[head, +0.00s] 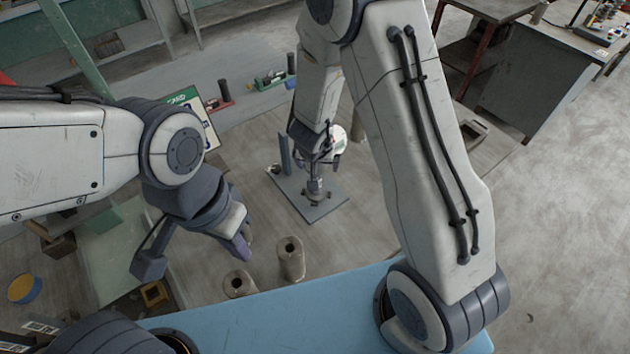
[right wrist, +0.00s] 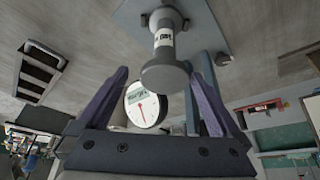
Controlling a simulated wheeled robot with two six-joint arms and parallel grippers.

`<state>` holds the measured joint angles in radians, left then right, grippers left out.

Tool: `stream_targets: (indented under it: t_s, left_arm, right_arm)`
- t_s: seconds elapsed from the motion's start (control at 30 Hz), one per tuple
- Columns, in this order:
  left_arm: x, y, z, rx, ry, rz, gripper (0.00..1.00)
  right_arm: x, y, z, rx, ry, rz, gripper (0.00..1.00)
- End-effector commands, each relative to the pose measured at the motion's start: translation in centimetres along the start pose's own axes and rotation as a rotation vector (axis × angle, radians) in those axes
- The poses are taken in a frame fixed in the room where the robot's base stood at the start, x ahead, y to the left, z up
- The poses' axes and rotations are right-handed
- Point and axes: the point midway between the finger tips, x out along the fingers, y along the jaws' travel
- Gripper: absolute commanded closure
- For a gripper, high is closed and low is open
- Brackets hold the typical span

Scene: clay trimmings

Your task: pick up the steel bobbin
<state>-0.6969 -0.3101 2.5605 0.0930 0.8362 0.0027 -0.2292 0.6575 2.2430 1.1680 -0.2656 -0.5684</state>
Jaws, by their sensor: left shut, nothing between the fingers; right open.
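The steel bobbin (head: 315,188) stands upright on a grey plate (head: 330,205) in the head view. In the right wrist view the bobbin (right wrist: 165,75) shows its wide grey end flange towards me, with a printed label on its narrower middle. My right gripper (right wrist: 160,95) is open, its purple fingers on either side of the flange in that view. I see no clear contact. In the head view the right gripper (head: 317,162) is just above the bobbin, partly hidden by its wrist. My left gripper (head: 246,250) is shut and empty, well left of the plate.
A round white dial (right wrist: 147,104) is close to the bobbin and right fingers; it also shows in the head view (head: 338,138). A grey-blue post (head: 285,155) rises from the plate's left side. Two brown cylinders (head: 290,258) stand nearer me. A blue surface (head: 270,315) lies in front.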

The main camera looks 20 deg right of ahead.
Motion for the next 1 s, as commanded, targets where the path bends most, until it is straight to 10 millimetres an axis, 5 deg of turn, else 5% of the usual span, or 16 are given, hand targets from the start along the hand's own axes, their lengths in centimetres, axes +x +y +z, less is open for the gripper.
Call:
stream_targets:
  t_s: [0.3,0.6,0.87,1.0]
  left_arm:
    - [1.4,-0.1,0.1,0.0,0.001,0.0,1.0]
    - [1.4,-0.1,0.1,0.0,0.001,0.0,1.0]
    - [1.4,-0.1,0.1,0.0,0.0,0.0,1.0]
    - [1.4,-0.1,0.1,0.0,0.0,0.0,1.0]
  right_arm:
    - [4.5,-0.6,0.0,-0.002,-0.002,0.0,0.0]
    - [4.7,-0.8,-0.1,-0.003,0.0,-0.002,0.0]
    - [4.7,-0.8,-0.1,-0.003,-0.001,-0.002,0.99]
    - [4.7,-0.8,-0.1,-0.003,0.001,-0.003,1.0]
